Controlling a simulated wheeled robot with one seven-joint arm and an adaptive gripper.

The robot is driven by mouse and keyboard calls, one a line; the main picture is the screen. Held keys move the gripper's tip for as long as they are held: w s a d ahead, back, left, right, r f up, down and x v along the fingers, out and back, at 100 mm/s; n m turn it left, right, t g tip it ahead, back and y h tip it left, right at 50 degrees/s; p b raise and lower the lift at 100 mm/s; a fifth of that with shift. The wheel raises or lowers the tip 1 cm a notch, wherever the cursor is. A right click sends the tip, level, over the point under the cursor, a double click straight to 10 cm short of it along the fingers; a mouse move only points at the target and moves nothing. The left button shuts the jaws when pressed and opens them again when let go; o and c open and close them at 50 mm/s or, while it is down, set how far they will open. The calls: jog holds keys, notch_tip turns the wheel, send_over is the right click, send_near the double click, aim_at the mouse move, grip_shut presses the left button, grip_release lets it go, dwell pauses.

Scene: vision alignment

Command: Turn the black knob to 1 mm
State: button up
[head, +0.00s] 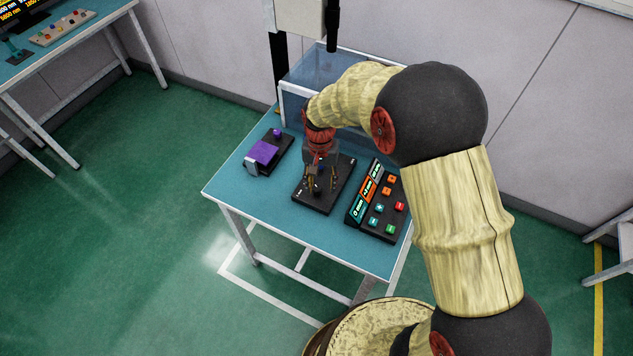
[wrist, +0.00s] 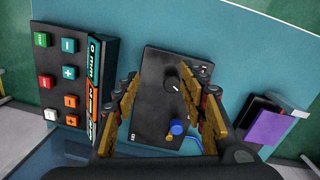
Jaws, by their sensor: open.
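The black knob (wrist: 172,85) with a pale mark sits on a black plate (wrist: 153,65) in the wrist view. My gripper (wrist: 168,92) is open, with one finger on each side of the knob and visible gaps; whether the fingertips are level with it I cannot tell. A blue knob (wrist: 177,127) and a small brass part sit nearer the wrist on the plate. In the head view my gripper (head: 321,181) is over the black plate (head: 342,187) and mostly hides the knob. A control box (head: 381,203) has coloured displays; its teal one (head: 358,208) reads 0 mm.
The control box (wrist: 75,75) with several coloured buttons is left of the plate in the wrist view. A purple block (wrist: 265,128) on a dark base is to the right. A clear-sided case (head: 297,85) stands behind on the teal table (head: 240,192). The table's front is clear.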

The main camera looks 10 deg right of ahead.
aim_at(317, 187)
jog(key=w, duration=0.2)
jog(key=w+r+m, duration=0.1)
jog(key=shift+a+r+t, duration=0.1)
jog(key=shift+a+t, duration=0.2)
jog(key=shift+a, duration=0.05)
jog(key=shift+w+r+m, duration=0.2)
jog(key=shift+w+m, duration=0.1)
jog(key=shift+m, duration=0.1)
jog(key=shift+f+m, duration=0.1)
jog(key=shift+m, duration=0.2)
notch_tip(317, 187, down, 8)
jog(key=shift+r+b, duration=0.2)
jog(key=shift+b, duration=0.5)
jog(key=shift+c, duration=1)
grip_shut()
